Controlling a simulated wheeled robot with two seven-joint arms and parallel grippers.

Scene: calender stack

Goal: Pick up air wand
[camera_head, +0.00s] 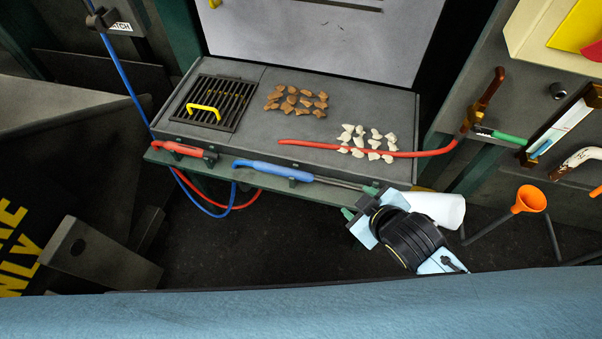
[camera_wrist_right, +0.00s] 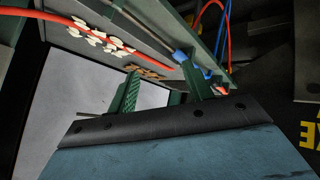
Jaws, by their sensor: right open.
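A blue-handled wand (camera_head: 262,168) with a thin metal tube lies along the front ledge of the grey bench in the head view. A red-handled tool (camera_head: 182,149) lies to its left on the same ledge. I cannot tell for sure which is the air wand. My right gripper (camera_head: 358,202) is open, with green fingers, near the right end of the metal tube and in front of the ledge. In the right wrist view the open fingers (camera_wrist_right: 161,70) point toward the ledge, with part of the blue handle (camera_wrist_right: 181,56) beyond them. Nothing shows between the fingers. My left gripper is not in view.
The bench top (camera_head: 238,146) carries a black grate (camera_head: 215,100) with a yellow handle, brown pieces (camera_head: 296,99), white pieces (camera_head: 367,141) and a red tube (camera_head: 330,146). Blue and red hoses (camera_head: 222,208) hang below the ledge. An orange funnel (camera_head: 530,198) stands at right.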

